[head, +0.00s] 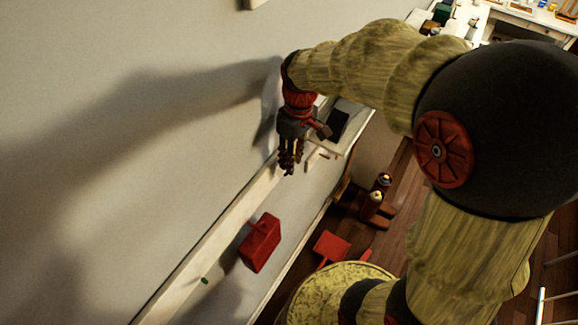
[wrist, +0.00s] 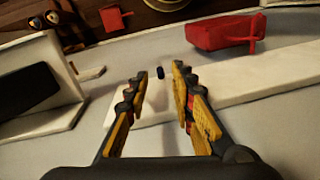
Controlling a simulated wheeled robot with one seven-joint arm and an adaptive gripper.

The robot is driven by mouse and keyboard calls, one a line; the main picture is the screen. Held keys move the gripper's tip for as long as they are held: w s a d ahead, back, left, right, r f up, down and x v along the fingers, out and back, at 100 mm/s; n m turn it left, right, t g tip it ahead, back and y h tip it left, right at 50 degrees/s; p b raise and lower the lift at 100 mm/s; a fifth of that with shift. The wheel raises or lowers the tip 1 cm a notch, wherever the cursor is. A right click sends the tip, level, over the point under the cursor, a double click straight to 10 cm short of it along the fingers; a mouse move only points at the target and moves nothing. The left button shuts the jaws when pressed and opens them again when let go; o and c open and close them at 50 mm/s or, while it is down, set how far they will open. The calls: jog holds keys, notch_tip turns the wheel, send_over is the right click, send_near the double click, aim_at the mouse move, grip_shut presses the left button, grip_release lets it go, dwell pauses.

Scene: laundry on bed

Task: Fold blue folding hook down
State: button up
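A small dark blue peg-like piece, which looks like the folding hook (wrist: 160,72), shows in the wrist view at the edge of the white wall rail (wrist: 245,80). It appears between my fingertips, with a gap to each. How far it is folded is too small to tell. My gripper (wrist: 154,76) is open and empty. In the head view my gripper (head: 289,168) points down in front of the upper part of the same rail (head: 215,238). I cannot make out the blue hook in the head view.
A red box-like object (head: 260,242) is at the rail; it also shows in the wrist view (wrist: 222,32). A tan peg (wrist: 90,73) sticks out near a white shelf (wrist: 72,115) with a dark panel. A small green piece (head: 205,281) is on the lower rail. A red dustpan-like object (head: 331,246) lies below.

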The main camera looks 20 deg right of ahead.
jog(key=shift+s+a+f, duration=0.1)
jog(key=shift+f, duration=1.15)
jog(key=shift+a+f, duration=0.1)
jog(key=shift+f, duration=1.15)
jog(key=c, duration=0.3)
grip_shut()
